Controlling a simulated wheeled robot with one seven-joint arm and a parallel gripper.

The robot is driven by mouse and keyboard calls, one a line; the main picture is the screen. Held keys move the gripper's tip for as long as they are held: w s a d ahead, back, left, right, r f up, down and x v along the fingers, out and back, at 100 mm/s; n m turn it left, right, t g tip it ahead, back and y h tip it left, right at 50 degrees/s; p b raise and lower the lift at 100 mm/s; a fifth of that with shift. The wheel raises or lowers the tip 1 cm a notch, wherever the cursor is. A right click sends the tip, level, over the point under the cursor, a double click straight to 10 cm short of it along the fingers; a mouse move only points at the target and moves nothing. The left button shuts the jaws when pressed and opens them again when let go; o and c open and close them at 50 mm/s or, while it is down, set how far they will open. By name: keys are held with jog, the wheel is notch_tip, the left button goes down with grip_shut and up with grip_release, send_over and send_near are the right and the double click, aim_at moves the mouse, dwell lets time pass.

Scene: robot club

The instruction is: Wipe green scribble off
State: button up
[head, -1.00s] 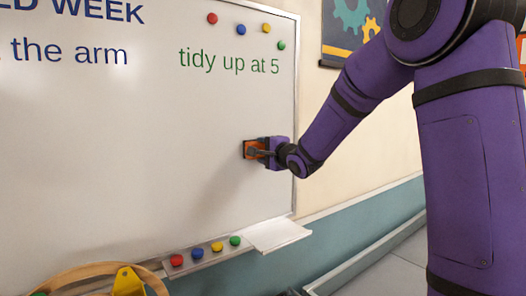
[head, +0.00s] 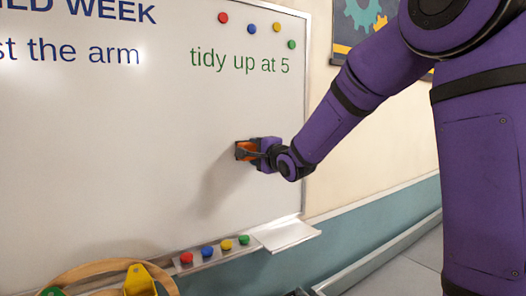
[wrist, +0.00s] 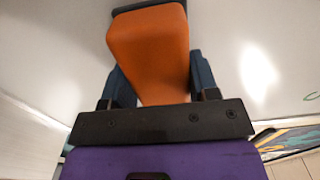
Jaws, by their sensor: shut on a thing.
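My gripper (head: 259,152) is shut on an orange block eraser (head: 246,151) with a dark face, held in front of the lower right of the whiteboard (head: 120,150). In the wrist view the eraser (wrist: 150,50) sits between the two fingers of my gripper (wrist: 162,80), its dark face at the far end towards the board. I cannot tell whether it touches the board. A small green mark (wrist: 311,96) shows at the right edge of the wrist view; I cannot tell whether it is the scribble. No scribble shows in the head view.
Green writing "tidy up at 5" (head: 240,62) stands above my gripper, with blue writing (head: 70,50) to its left. Several round magnets are at the top right. A tray (head: 215,255) with coloured magnets and a white ledge (head: 288,236) run below. A wooden ring (head: 75,275) is at bottom left.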

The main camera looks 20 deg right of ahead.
jog(key=shift+s+a, duration=0.2)
jog(key=shift+a, duration=0.7)
jog(key=shift+s+a, duration=0.2)
jog(key=shift+a, duration=0.65)
jog(key=shift+s+a, duration=0.2)
jog(key=shift+a, duration=0.7)
jog(key=s+d, duration=0.1)
jog(key=s, duration=0.5)
jog(key=shift+d, duration=0.15)
jog(key=s, duration=0.2)
jog(key=shift+s+d, duration=0.3)
jog(key=shift+s, duration=0.1)
jog(key=shift+f, duration=0.1)
